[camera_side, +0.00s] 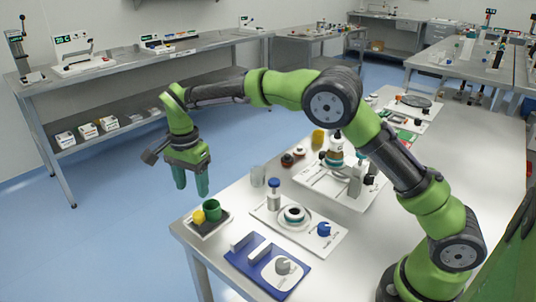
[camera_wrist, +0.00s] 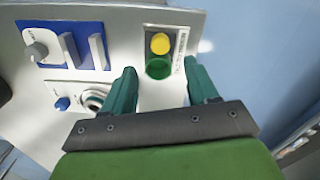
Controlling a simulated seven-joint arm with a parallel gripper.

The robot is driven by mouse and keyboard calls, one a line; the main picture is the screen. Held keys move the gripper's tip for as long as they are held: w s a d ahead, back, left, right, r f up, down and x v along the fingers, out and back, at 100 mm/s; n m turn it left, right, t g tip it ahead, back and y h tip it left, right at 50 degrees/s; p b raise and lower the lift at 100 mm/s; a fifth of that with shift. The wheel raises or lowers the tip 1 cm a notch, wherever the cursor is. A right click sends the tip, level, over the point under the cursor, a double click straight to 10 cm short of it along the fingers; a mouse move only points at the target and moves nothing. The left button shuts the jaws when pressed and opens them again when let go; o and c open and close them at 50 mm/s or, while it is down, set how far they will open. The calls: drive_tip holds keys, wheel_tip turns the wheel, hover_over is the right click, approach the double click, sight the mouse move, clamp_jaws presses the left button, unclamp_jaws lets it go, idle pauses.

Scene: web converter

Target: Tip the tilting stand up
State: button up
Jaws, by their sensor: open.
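My gripper (camera_side: 192,186) points down with its two green fingers apart and nothing between them. It is in the air near the left corner of the bench. Below it in the side view is a small tray (camera_side: 196,234) with a green cup (camera_side: 212,211) and a yellow round piece (camera_side: 198,217). In the wrist view the green cup (camera_wrist: 158,68) and yellow piece (camera_wrist: 160,43) lie ahead, between the spread fingers (camera_wrist: 160,80), not touched. The tray's label is too small to read. I cannot tell for certain which piece is the tilting stand.
Right of the tray is a blue panel (camera_side: 246,266) with white bars and a grey knob. Floor left of the bench is open.

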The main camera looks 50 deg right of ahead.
sight(197, 214)
wheel_tip(197, 214, down, 9)
drive_tip(key=shift+r, duration=0.1)
idle(0.3)
clamp_jaws()
